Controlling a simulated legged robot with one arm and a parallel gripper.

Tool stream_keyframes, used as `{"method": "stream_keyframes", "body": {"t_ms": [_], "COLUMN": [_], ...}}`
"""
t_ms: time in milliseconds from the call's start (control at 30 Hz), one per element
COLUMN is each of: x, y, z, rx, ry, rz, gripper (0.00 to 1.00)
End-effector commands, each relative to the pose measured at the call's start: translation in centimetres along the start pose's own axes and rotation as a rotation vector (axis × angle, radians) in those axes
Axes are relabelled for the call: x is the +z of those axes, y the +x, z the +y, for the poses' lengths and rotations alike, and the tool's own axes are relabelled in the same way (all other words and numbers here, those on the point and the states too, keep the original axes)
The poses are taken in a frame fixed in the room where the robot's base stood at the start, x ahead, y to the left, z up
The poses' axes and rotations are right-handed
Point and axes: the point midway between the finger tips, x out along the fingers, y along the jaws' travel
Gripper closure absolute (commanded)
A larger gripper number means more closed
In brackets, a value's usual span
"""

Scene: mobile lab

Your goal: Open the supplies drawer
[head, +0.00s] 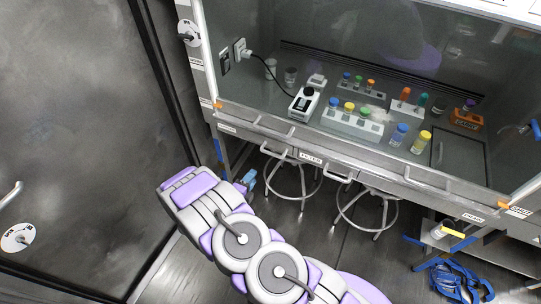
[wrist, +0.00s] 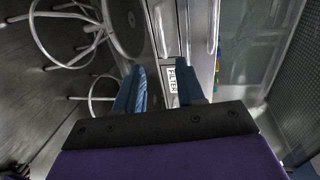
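My gripper (wrist: 160,74) is open and empty, with its two blue fingers apart. In the head view the gripper (head: 247,181) is below and left of the bench's front edge. The bench front (head: 385,189) has several bar handles, including a left handle (head: 273,154) and a middle handle (head: 339,180). A label reading FILTER (head: 311,157) is between them; this label (wrist: 172,79) shows between my fingers in the wrist view. I cannot read a supplies label. No drawer front visibly sticks out.
Two round stools (head: 367,212) stand under the bench. Blue coiled straps (head: 459,281) lie on the floor at right. A dark door (head: 80,130) is at left. Vials in racks (head: 352,124) and a small device (head: 304,103) stand inside the hood.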

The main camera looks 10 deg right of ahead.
Motion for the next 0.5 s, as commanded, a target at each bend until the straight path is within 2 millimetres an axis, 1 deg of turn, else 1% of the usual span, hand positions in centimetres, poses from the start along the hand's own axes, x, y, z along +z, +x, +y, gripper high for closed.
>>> {"method": "stream_keyframes", "body": {"t_ms": [167,500], "x": [-0.1,-0.2], "y": [1.7,7.6], "z": [0.1,0.2], "rx": [-0.001,0.002], "ry": [0.001,0.003], "rz": [0.003,0.005], "gripper": [0.62,0.62]}}
